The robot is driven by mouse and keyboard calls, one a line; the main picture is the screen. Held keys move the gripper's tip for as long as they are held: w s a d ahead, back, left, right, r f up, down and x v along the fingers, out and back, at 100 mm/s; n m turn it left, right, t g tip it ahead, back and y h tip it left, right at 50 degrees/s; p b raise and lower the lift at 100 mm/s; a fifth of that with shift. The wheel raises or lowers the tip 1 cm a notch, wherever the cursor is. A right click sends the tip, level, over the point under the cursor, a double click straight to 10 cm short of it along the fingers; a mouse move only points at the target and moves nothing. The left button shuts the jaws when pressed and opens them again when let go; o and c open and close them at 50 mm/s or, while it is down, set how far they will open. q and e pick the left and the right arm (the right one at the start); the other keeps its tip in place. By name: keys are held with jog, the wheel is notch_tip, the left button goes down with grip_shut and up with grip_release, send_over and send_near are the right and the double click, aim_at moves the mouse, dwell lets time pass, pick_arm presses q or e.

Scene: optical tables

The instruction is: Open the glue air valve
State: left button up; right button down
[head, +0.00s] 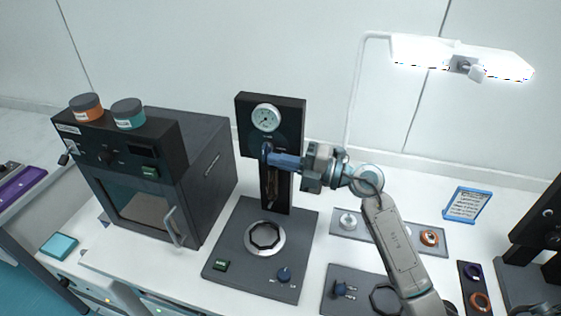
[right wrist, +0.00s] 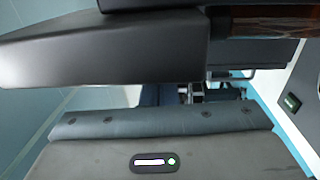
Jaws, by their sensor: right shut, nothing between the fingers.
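The black upright panel (head: 243,130) carries a round pressure gauge (head: 266,117). Below the gauge, a small dark blue knob (head: 266,149) shows at the panel's front, partly covered by my right gripper; I cannot tell for certain that it is the glue air valve or how it is turned. My right gripper (head: 270,159) reaches in from the right, with its blue fingers shut and empty, at or very near the knob. Whether they touch is unclear. In the right wrist view, a large dark part close to the camera hides most of the scene. My left gripper is out of view.
A black oven (head: 205,140) with two jars on top stands at left. Trays with small parts lie at right, under a lit lamp (head: 460,55).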

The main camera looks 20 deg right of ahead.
jog(key=shift+f+y+b, duration=0.25)
jog(key=shift+y+b, duration=0.05)
jog(key=shift+b, duration=0.15)
jog(key=shift+a, duration=0.1)
jog(key=shift+w+a+f+p, duration=0.15)
jog(key=shift+a+f+p, duration=0.15)
jog(key=shift+p, duration=0.45)
jog(key=shift+f, duration=0.1)
jog(key=shift+w+f, duration=0.1)
dwell(0.3)
